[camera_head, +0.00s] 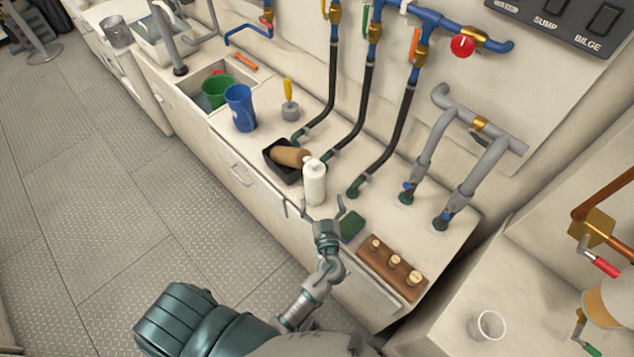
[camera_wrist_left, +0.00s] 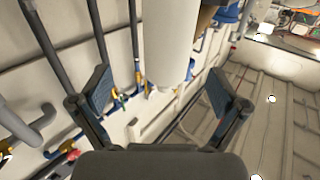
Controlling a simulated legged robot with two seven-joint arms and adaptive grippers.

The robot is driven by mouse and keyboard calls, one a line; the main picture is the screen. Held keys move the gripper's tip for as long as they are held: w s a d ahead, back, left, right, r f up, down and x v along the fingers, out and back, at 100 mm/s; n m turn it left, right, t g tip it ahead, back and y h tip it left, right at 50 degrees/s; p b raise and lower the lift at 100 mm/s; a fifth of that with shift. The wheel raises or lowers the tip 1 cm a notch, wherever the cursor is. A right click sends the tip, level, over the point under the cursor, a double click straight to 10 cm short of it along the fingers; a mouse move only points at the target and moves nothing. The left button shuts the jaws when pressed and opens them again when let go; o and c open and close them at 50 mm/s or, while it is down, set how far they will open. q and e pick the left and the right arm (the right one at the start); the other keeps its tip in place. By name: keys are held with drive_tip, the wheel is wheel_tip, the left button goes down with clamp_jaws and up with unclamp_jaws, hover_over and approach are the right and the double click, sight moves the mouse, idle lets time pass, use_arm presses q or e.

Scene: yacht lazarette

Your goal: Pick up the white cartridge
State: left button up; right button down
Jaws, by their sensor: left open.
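The white cartridge (camera_head: 314,184) stands upright on the counter, in front of a black tray. My left gripper (camera_head: 314,206) is open just on the near side of it, with one finger to either side of its lower part. In the left wrist view the cartridge (camera_wrist_left: 170,38) hangs down from the top edge, in line with the gap between the open fingers (camera_wrist_left: 160,88). The fingers look apart from it, and nothing is held. My right gripper is in neither view.
The black tray (camera_head: 272,166) holds a brown cylinder (camera_head: 290,156). A green pad (camera_head: 351,224) and a wooden block with pegs (camera_head: 391,268) lie to the right. Dark hoses (camera_head: 368,85) rise behind. A blue cup (camera_head: 240,108) stands left. The floor (camera_head: 90,190) is clear.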

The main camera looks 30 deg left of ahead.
sight(317, 187)
use_arm(q)
drive_tip(key=shift+x, duration=1.2)
drive_tip(key=shift+w+a, duration=0.1)
drive_tip(key=shift+a, duration=0.45)
drive_tip(key=p+x, duration=0.2)
drive_tip(key=x, duration=0.2)
drive_tip(key=shift+a+r, duration=0.15)
drive_tip(key=shift+a, duration=0.15)
drive_tip(key=shift+w, duration=0.35)
drive_tip(key=shift+d, duration=0.2)
drive_tip(key=shift+c, duration=0.2)
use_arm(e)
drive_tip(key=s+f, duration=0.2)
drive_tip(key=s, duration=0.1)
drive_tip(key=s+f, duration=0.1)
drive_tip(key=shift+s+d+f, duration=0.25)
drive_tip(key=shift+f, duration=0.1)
use_arm(q)
drive_tip(key=shift+a, duration=0.35)
drive_tip(key=c, duration=1.3)
drive_tip(key=shift+c, duration=0.2)
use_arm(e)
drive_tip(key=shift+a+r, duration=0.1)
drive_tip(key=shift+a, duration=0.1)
